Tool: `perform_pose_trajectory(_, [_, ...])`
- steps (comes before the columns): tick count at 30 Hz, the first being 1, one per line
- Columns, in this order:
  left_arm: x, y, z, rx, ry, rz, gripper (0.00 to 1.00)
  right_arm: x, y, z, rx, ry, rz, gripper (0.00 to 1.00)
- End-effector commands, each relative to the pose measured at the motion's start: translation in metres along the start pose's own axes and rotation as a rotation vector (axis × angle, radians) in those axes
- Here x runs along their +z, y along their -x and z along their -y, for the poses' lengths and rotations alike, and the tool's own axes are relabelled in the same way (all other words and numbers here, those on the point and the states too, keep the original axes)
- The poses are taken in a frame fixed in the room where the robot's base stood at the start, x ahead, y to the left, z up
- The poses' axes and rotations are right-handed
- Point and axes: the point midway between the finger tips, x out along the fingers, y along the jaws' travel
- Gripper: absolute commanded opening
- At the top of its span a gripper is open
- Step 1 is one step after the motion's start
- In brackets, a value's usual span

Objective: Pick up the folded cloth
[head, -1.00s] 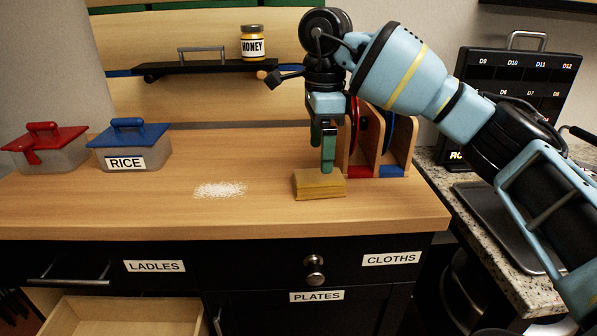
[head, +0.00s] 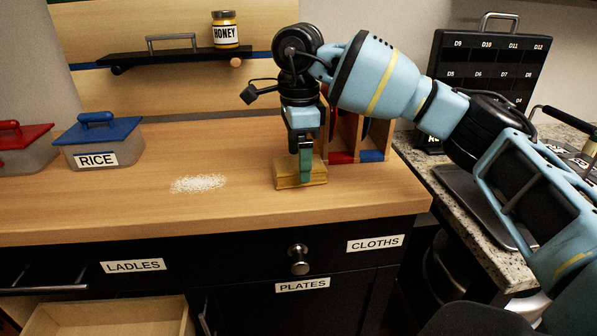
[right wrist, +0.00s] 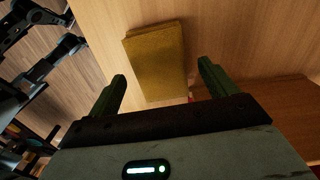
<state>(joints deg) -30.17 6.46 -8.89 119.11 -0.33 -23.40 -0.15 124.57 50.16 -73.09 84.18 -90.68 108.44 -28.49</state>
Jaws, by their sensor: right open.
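The folded cloth (head: 285,177) is a mustard-yellow, flat, layered block on the wooden counter near its front edge. My right gripper (head: 305,168) points down over it, its green fingers in front of part of the cloth in the head view. The right wrist view shows the cloth (right wrist: 155,62) between and beyond the two spread, empty fingers of the right gripper (right wrist: 160,72). Contact between fingers and cloth cannot be told. My left gripper is not in view.
White grains (head: 198,183) lie spilled left of the cloth. A blue-lidded RICE box (head: 100,150) and a red-lidded box (head: 25,155) stand farther left. A wooden rack (head: 345,135) stands close behind the cloth. A drawer (head: 110,318) is open below.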

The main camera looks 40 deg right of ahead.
Motion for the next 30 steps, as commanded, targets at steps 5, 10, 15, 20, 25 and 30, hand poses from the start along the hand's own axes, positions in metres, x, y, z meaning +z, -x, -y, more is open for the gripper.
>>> perform_pose_trajectory(5, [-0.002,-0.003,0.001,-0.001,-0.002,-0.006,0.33,-0.001,-0.021,-0.001,0.001,0.0,0.0,0.85])
perform_pose_trajectory(10, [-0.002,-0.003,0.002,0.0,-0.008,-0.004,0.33,0.0,-0.025,-0.001,0.0,0.0,0.001,0.85])
perform_pose_trajectory(15, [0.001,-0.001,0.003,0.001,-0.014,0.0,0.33,-0.001,-0.024,0.0,0.0,-0.001,0.001,0.79])
perform_pose_trajectory(20, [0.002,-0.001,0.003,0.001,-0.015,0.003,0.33,-0.001,-0.024,0.0,-0.001,-0.001,0.001,0.58])
perform_pose_trajectory(25, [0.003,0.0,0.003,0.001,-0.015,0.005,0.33,0.0,-0.024,0.0,0.0,-0.001,0.001,0.36])
perform_pose_trajectory(30, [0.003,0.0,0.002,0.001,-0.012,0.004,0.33,0.0,-0.024,0.0,-0.001,-0.001,0.001,0.36])
